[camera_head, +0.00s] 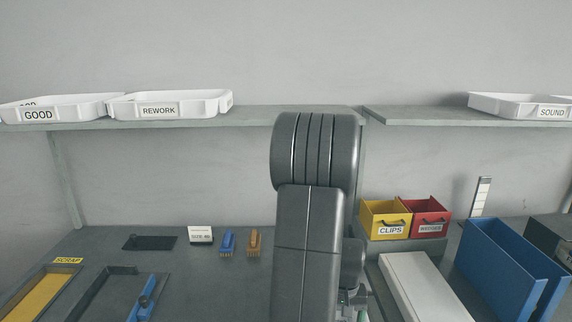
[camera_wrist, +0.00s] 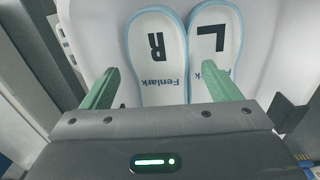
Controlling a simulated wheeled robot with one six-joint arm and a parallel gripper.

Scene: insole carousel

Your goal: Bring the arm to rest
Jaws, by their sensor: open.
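My gripper (camera_wrist: 157,80) shows in the wrist view with its two green fingers spread apart and nothing between them touching either one. Beyond the fingers lies a pair of white insoles with pale blue edges: the R insole (camera_wrist: 157,50) on the left and the L insole (camera_wrist: 214,45) on the right, both marked Fenlark. They lie side by side on a white surface (camera_wrist: 110,25). In the head view my dark arm stands upright in the middle, and my gripper's fingers are hidden behind it.

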